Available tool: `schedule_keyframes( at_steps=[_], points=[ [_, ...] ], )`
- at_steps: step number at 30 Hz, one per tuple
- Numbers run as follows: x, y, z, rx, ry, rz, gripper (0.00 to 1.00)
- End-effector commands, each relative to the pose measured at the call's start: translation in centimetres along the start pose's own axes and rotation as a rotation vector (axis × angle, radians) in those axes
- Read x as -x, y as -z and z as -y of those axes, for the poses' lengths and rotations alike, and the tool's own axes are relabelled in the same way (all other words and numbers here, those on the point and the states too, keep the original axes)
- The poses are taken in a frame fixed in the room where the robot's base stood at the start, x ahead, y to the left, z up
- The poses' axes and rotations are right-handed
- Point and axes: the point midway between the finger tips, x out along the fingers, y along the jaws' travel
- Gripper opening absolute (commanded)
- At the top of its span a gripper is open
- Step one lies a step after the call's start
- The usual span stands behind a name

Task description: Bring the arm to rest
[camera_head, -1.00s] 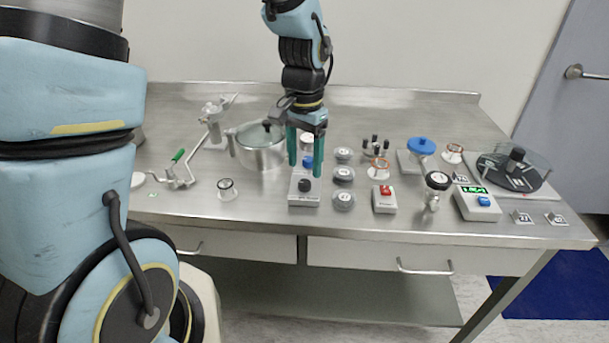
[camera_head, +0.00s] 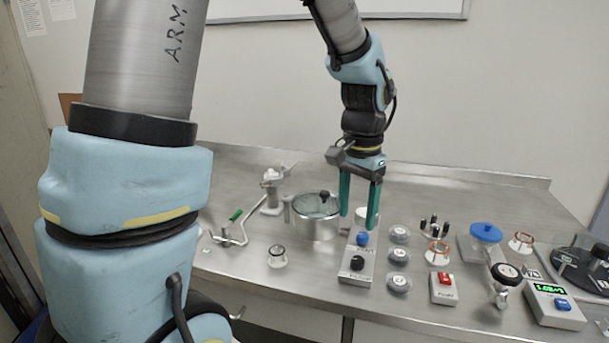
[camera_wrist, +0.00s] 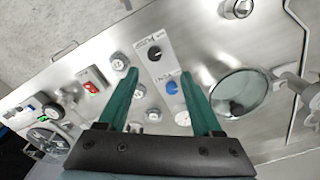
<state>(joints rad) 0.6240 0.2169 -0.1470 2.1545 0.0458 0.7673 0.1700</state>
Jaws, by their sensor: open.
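My gripper (camera_head: 359,203) points down above the metal bench, its two green fingers apart with nothing between them. In the head view its fingertips overlap the grey box (camera_head: 352,269) with a blue and a black knob. In the wrist view the fingers (camera_wrist: 165,88) reach over the bench on either side of that box (camera_wrist: 158,58). The gap between the fingertips and the bench is hard to judge.
A glass-lidded metal pot (camera_head: 315,226) stands close left of my gripper.

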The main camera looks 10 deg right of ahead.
Motion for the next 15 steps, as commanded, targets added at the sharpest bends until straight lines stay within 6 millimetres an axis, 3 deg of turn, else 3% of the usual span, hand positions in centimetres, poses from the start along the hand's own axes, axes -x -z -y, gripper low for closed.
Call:
schedule_keyframes(
  at_steps=[5, 9, 12, 15],
  points=[
    [-1.1, -5.7, 6.8, 0.284, 0.015, -0.036, 0.67],
    [-2.1, -12.1, 11.4, 0.558, 0.033, -0.077, 0.67],
    [-2.8, -16.0, 13.2, 0.716, 0.045, -0.1, 0.67],
    [-3.1, -18.5, 13.9, 0.819, 0.053, -0.116, 0.67]
  ],
)
